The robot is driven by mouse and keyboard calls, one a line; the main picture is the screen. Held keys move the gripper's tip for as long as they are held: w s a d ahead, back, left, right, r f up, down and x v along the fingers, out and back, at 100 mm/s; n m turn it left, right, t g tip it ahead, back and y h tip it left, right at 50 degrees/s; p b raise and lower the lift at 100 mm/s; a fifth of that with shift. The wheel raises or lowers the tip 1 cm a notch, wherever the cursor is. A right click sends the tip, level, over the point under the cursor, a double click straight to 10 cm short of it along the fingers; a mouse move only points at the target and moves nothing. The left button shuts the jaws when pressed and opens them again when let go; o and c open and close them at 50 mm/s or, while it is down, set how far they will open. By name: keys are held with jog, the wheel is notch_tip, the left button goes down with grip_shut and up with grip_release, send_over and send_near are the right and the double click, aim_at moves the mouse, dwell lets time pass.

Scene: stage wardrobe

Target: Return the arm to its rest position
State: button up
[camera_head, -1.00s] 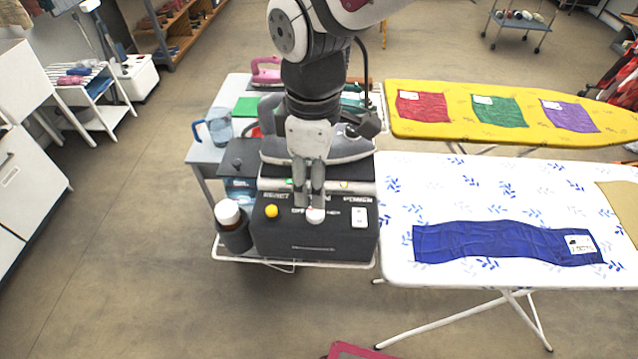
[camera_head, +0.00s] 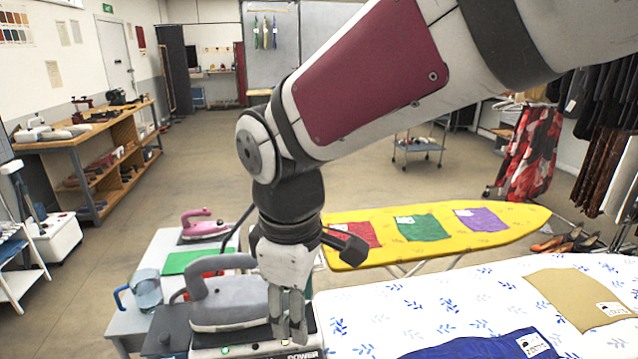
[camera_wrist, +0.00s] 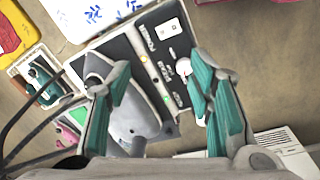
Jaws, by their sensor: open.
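My gripper (camera_head: 290,338) hangs down at the end of my bent arm, above the steam station. In the wrist view its two teal-padded fingers (camera_wrist: 160,72) are spread apart with nothing held between them. The station's black panel (camera_wrist: 134,53) lies below them, with a white switch, a green light and a yellow light. The grey iron (camera_head: 232,300) rests on the station, left of my gripper in the head view. It also shows in the wrist view (camera_wrist: 128,112), partly behind a finger. The panel's front is cut off in the head view.
A white ironing board (camera_head: 400,310) with blue and tan cloths stands close on the right. A yellow board (camera_head: 340,222) lies behind it. A side table holds a clear jug (camera_head: 146,290) and a pink iron (camera_head: 203,224). Floor beyond is open.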

jog(key=s+d+r+m+t, duration=0.1)
jog(key=s+d+r+m, duration=0.1)
jog(key=d+m, duration=0.3)
jog(key=s+d+r+m+t, duration=0.2)
jog(key=d+m, duration=0.3)
jog(key=d, duration=0.5)
jog(key=s+d+r+m+t, duration=0.1)
jog(key=s+d+m, duration=0.3)
jog(key=d, duration=0.4)
jog(key=shift+d+r+m, duration=0.3)
jog(key=shift+r+m, duration=0.5)
jog(key=shift+r, duration=0.05)
jog(key=shift+s, duration=0.1)
